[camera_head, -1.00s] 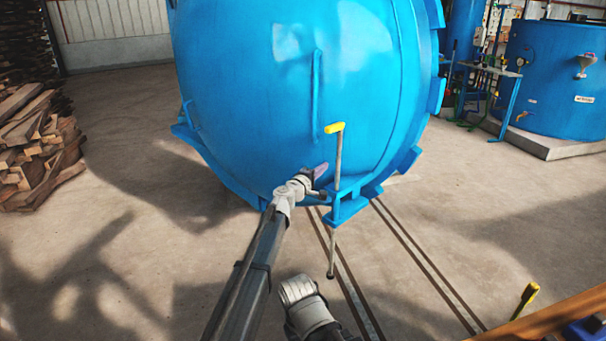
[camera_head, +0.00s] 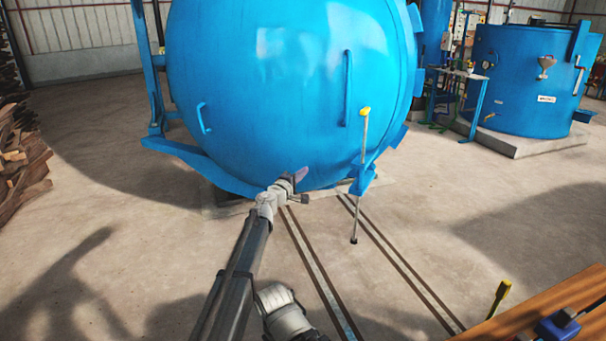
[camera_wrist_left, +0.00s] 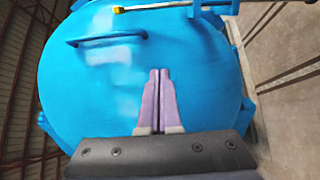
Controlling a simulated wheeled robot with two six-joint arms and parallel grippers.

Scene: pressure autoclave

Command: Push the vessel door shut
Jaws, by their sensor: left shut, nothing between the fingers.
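The vessel door (camera_head: 270,110) is a large domed blue disc filling the upper middle of the head view. It carries a vertical bar handle (camera_head: 348,88) and a smaller handle (camera_head: 203,118) at its left. A thin rod with a yellow grip (camera_head: 364,112) hangs at its lower right edge. My left gripper (camera_head: 298,176) is shut and empty, in front of the lower part of the door; I cannot tell whether it touches. In the left wrist view, the closed fingers (camera_wrist_left: 158,100) point at the blue door face (camera_wrist_left: 200,80). My right gripper is not clearly visible.
Floor rails (camera_head: 325,285) run from under the vessel toward me. A wood pile (camera_head: 20,160) stands at the left. A second blue tank (camera_head: 530,80) is at the back right. A wooden bench edge (camera_head: 550,305) is at the lower right. The floor between is clear.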

